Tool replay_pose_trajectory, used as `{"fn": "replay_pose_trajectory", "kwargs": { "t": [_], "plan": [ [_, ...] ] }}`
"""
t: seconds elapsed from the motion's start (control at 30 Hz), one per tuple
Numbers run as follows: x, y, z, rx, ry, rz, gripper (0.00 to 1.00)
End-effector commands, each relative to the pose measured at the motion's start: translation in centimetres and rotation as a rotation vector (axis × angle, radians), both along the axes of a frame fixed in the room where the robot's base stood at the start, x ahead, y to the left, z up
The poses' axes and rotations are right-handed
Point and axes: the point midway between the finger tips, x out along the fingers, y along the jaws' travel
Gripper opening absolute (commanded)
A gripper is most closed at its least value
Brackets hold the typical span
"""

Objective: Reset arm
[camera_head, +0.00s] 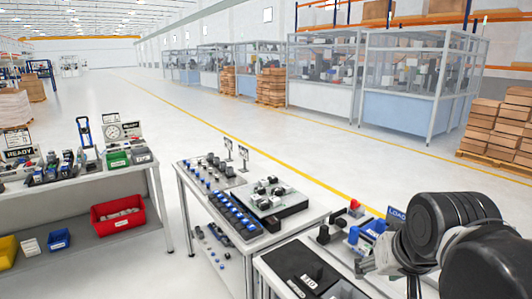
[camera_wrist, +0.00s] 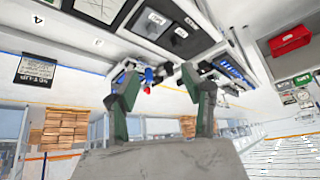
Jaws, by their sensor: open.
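My gripper (camera_wrist: 159,77) shows in the wrist view with its two green and grey fingers spread apart. Nothing is between the fingertips. In the head view my dark arm fills the lower right corner, over the right end of the near workbench (camera_head: 268,266); the fingers are not clear there. The wrist view is tilted and looks across the benches into the hall. A small blue and red item (camera_wrist: 148,76) appears beyond the fingers, apart from them as far as I can tell.
The near bench has a dark panel (camera_head: 305,272) and blue parts (camera_head: 375,226) beside my arm. A middle table (camera_head: 300,222) holds a rack of blue-and-black parts (camera_head: 232,215). A left bench (camera_head: 60,207) carries a red bin (camera_head: 118,214). The floor behind is open.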

Motion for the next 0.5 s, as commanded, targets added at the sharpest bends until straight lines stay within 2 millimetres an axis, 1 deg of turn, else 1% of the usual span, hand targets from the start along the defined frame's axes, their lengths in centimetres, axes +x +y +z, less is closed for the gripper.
{"fn": "replay_pose_trajectory", "kwargs": {
  "t": [0.1,0.5],
  "plan": [
    [1.3,-0.3,0.9,0.008,0.013,-0.019,0.43],
    [5.3,-1.3,3.3,0.034,0.055,-0.081,0.43]
  ]
}}
